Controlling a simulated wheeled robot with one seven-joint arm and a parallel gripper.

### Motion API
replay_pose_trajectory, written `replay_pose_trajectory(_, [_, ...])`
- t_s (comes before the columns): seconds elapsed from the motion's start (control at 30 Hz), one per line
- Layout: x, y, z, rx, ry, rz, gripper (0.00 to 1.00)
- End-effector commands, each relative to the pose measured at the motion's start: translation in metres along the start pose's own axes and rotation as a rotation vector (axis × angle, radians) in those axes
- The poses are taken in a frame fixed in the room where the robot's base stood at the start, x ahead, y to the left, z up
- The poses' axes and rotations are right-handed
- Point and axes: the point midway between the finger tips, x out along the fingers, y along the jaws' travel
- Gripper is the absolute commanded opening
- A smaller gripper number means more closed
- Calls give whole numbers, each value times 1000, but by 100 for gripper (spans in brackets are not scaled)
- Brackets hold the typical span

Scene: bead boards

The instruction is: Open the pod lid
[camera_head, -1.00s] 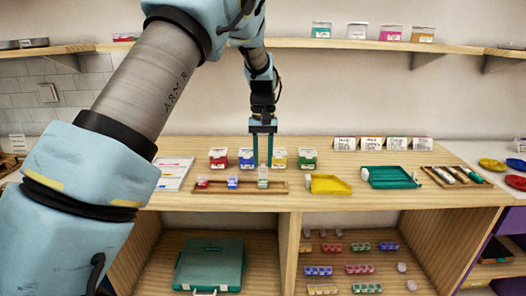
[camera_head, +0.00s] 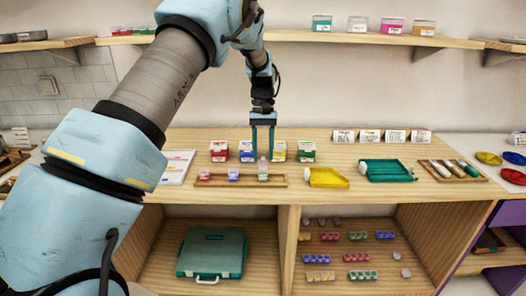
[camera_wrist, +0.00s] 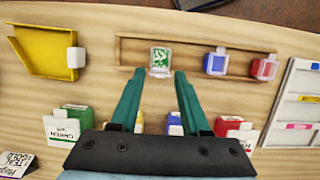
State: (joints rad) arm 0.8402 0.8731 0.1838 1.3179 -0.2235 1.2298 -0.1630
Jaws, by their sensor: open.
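Three small pods stand in a row in a shallow wooden tray (camera_head: 218,184) on the counter. They are a red pod (camera_head: 204,174), a blue pod (camera_head: 233,174) and a pale pod with green (camera_head: 263,172). In the wrist view the green pod (camera_wrist: 160,61) shows a pale square rim with a green and white face. I cannot tell whether its lid is up or shut. My gripper (camera_head: 263,153) points down over the green pod. In the wrist view my gripper (camera_wrist: 158,73) is open and empty, its fingertips just short of the pod on either side.
Red, blue, yellow and green boxes (camera_head: 306,151) stand close behind the wooden tray. A yellow tray (camera_head: 327,179) and a green tray (camera_head: 388,175) lie to the right. A white sheet (camera_head: 177,165) lies left. A shelf (camera_head: 300,37) runs above.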

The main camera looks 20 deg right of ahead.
Motion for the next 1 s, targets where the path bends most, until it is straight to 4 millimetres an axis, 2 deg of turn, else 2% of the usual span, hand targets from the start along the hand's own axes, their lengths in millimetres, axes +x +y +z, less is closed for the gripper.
replay_pose_trajectory(0.17, [-13, 0, -2, 0, 4, 2, 46])
replay_pose_trajectory(0.5, [-77, 0, -2, 0, 4, 2, 46])
replay_pose_trajectory(0.63, [-96, 0, -1, 0, 2, 1, 46])
replay_pose_trajectory(0.8, [-107, 0, 0, 0, 1, 0, 46])
replay_pose_trajectory(1.0, [-108, 0, 0, 0, 0, 0, 46])
